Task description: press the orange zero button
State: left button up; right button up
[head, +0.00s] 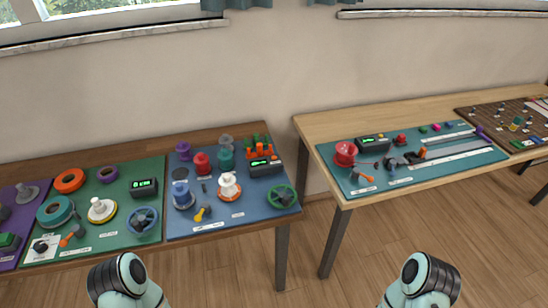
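I cannot single out an orange zero button for certain at this size. Dark boxes with green-lit displays stand on three mats: a display box (143,188) on the green mat, a display box (266,166) on the blue mat, and a display box (373,143) on the teal mat of the right table. Small orange parts are near them, such as the orange pegs (260,151) behind the blue mat's box and an orange piece (422,153) on the teal mat. Only parts of my two arms show at the bottom edge; neither gripper is visible.
The left table (210,245) holds purple, green and blue mats crowded with spools and rings. The right table (345,118) holds the teal mat and a dark brown board (485,118). A gap with bare wooden floor (310,225) separates the tables. Windows are above.

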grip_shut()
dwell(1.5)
